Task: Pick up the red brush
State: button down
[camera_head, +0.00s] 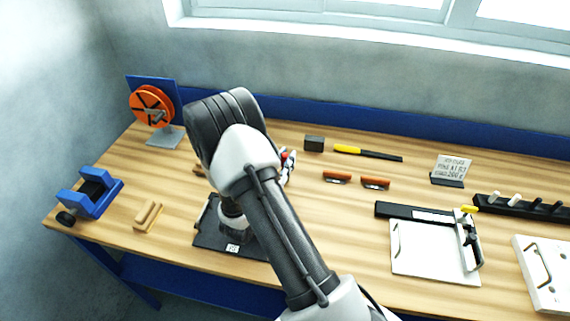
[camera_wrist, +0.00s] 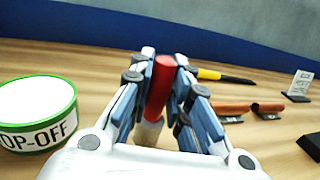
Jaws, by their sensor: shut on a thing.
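In the wrist view, a red cylindrical piece (camera_wrist: 160,88), which looks like the red brush, stands between the fingers of my gripper (camera_wrist: 160,85). The fingers are shut on its sides. Its lower end is paler and partly hidden by the gripper body. In the head view, my arm hides most of the gripper, and only a bit of red and white finger (camera_head: 287,165) shows past the arm. I cannot tell whether the red piece touches the bench.
A green-rimmed drop-off container (camera_wrist: 38,112) stands left of my gripper. Two brown-red handled pieces (camera_head: 337,177), a yellow-handled tool (camera_head: 368,153), a dark block (camera_head: 314,143) and a sign (camera_head: 452,170) lie to the right. A blue fixture (camera_head: 92,192) and an orange reel (camera_head: 152,105) stand left.

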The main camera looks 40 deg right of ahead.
notch_tip(320, 180, up, 20)
jog(key=p, duration=0.6)
jog(key=shift+f, duration=0.1)
